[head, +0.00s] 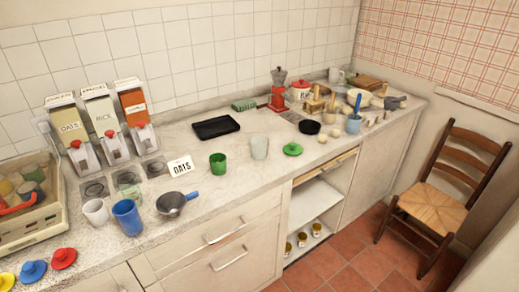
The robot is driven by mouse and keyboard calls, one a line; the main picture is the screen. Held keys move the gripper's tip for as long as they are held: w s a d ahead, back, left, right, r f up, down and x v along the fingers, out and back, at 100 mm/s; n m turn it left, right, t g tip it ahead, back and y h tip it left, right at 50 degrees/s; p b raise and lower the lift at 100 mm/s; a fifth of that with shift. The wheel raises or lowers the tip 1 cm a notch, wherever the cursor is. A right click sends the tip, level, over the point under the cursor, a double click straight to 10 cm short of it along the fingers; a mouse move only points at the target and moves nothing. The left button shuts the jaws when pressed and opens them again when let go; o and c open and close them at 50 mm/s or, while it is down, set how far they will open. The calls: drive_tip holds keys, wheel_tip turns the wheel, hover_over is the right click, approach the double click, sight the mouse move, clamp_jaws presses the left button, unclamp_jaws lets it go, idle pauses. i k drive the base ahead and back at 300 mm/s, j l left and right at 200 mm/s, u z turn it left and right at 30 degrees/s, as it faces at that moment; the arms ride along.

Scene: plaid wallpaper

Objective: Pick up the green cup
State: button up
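The green cup (218,164) stands upright on the pale countertop, near the middle of the head view. It is small and solid green, and nothing touches it. A pale grey-green cup (259,148) stands to its right, apart from it. My gripper is not in view.
A dark pan (174,203) lies left of and nearer than the green cup. Blue (127,217) and white (96,211) cups stand further left. A black tray (215,127) lies behind, a green lid (292,149) to the right. The counter's front edge is close.

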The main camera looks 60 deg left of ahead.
sight(219, 169)
drive_tip(key=j+u, duration=0.25)
drive_tip(key=j, duration=0.45)
drive_tip(key=j+u, duration=0.25)
drive_tip(key=j, duration=0.5)
drive_tip(key=i+j+u, duration=0.25)
drive_tip(key=j, duration=0.4)
drive_tip(key=k+j, duration=0.05)
drive_tip(key=k, duration=0.05)
